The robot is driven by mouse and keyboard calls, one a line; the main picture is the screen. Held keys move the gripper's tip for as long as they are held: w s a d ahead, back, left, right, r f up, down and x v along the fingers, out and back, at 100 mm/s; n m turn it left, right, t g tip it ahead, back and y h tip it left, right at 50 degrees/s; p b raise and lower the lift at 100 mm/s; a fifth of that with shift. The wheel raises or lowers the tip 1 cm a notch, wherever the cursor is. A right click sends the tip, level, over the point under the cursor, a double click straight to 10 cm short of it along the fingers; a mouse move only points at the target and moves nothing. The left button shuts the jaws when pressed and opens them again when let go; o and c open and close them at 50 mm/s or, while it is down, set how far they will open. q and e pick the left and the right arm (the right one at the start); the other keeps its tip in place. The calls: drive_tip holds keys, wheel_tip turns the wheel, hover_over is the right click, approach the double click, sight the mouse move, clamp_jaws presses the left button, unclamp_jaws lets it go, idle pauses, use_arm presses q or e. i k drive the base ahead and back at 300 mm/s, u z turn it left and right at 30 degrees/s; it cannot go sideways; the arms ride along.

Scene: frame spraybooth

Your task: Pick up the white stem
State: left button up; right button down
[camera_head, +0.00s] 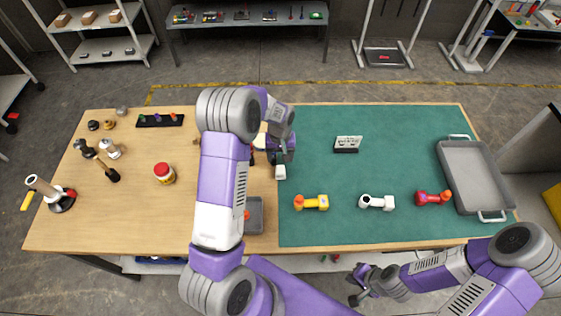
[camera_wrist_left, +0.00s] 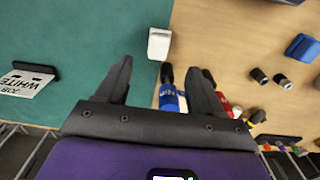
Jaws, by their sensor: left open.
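The white stem (camera_head: 377,202) lies on the green mat, between a yellow stem (camera_head: 311,202) on its left and a red stem (camera_head: 433,198) on its right. My left gripper (camera_head: 281,158) is over the mat's left edge, behind and to the left of the white stem. In the left wrist view its jaws (camera_wrist_left: 160,85) are apart, with nothing held between them. The white stem does not show clearly in that view. My right gripper (camera_head: 357,285) is beyond the table's front edge, its fingers apart and empty.
A small white block (camera_head: 280,172) is by the mat's left edge, also in the wrist view (camera_wrist_left: 159,44). A sign (camera_head: 348,143) stands on the mat. A grey tray (camera_head: 476,178) is at right, a grey bin (camera_head: 254,215) at front. A red-lidded jar (camera_head: 164,173) stands left.

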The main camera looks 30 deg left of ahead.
sight(387, 202)
drive_tip(key=k, duration=1)
